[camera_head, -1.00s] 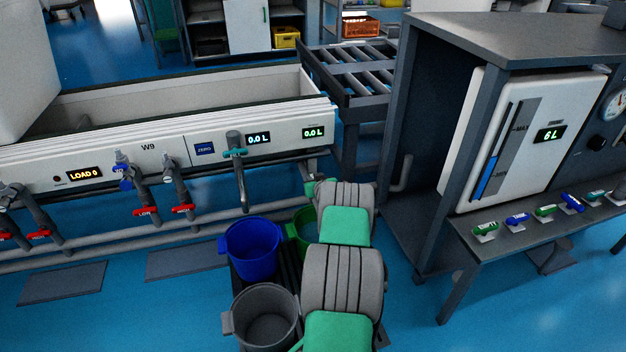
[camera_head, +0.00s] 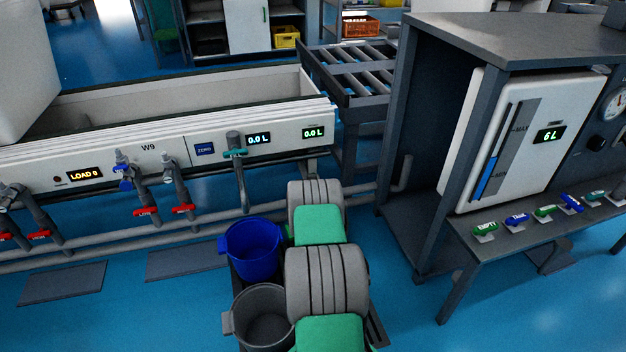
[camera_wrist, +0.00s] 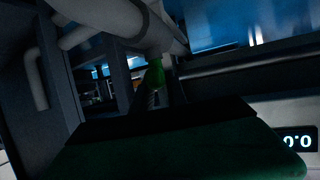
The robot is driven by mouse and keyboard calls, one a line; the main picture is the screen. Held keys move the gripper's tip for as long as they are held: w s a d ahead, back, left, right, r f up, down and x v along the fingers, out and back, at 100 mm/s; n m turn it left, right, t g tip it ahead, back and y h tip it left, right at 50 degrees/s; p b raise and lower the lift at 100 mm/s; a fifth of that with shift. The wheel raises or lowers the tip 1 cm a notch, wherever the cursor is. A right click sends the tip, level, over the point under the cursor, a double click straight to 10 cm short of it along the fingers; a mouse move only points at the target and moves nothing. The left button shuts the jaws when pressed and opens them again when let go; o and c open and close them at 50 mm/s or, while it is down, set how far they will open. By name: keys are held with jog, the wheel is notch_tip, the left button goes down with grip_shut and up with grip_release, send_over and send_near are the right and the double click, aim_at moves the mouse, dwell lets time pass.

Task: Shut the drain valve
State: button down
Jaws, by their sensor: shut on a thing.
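The drain valve's green handle (camera_wrist: 155,75) hangs below a grey pipe in the wrist view, in the middle of the picture. A pale label shows on its lower part. My gripper (camera_wrist: 158,103) fills the bottom of the wrist view as a dark green and black block. It is shut on the handle; its fingertips are hard to make out in the dark. In the head view my arm, grey with green covers, reaches to the right end of the white trough bench (camera_head: 110,165) and hides the handle and my gripper.
A blue bucket (camera_head: 252,245) and a grey bucket (camera_head: 262,318) stand left of my arm. Pipes with red-handled valves (camera_head: 146,212) and a tap with a teal handle (camera_head: 235,153) line the bench front. A cabinet with a shelf of coloured valves (camera_head: 545,212) stands at the right.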

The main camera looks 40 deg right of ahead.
jog(key=m+g+h, duration=0.2)
jog(key=m+g, duration=0.1)
jog(key=shift+w+a+f+m, duration=0.1)
jog(key=shift+m, duration=0.2)
jog(key=shift+m+g+h, duration=0.6)
jog(key=shift+m+g, duration=0.9)
jog(key=shift+g, duration=0.7)
jog(key=c, duration=1.3)
grip_release()
